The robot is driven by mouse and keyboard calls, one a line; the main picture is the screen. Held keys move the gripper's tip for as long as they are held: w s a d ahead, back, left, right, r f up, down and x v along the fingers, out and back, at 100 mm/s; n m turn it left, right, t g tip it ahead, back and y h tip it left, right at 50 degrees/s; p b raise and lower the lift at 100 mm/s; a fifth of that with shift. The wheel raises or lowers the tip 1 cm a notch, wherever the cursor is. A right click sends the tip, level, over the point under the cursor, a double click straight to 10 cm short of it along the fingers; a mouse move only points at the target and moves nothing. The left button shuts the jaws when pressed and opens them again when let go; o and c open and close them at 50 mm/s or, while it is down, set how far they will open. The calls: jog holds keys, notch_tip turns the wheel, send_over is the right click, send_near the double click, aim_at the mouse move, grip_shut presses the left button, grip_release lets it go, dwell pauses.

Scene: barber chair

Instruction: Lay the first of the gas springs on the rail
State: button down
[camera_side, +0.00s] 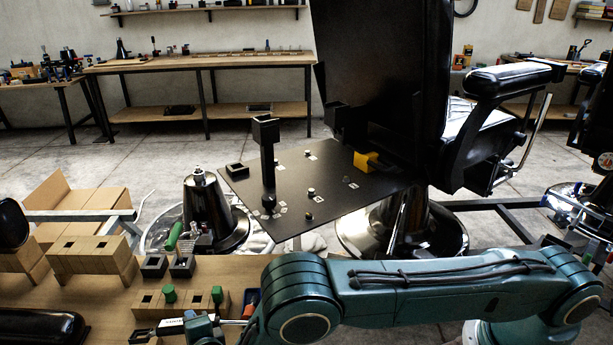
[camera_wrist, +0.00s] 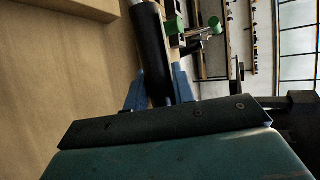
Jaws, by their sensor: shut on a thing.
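My gripper (camera_wrist: 158,88) has its two blue fingers shut on a gas spring (camera_wrist: 152,50), a black cylinder with a thin silver rod at one end. In the side view my gripper (camera_side: 201,328) is low over the wooden bench, partly hidden by my arm. The gas spring's labelled dark body (camera_side: 172,327) sticks out to its left and its silver rod (camera_side: 233,322) to its right. A pale metal rail (camera_side: 80,215) runs at the left beside cardboard boxes; whether it is the task's rail I cannot tell. Any other gas spring is not clearly visible.
Notched wooden blocks (camera_side: 92,257) and a lower block with green pieces (camera_side: 169,294) stand on the bench (camera_side: 75,295). A black plate (camera_side: 310,215) with an upright post and the barber chair (camera_side: 385,70) stand beyond.

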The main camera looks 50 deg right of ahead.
jog(key=shift+f, duration=1.45)
jog(key=shift+f, duration=0.55)
jog(key=c, duration=1.1)
grip_release()
jog(key=shift+s, duration=0.1)
jog(key=shift+v, duration=3.7)
jog(key=shift+r, duration=0.15)
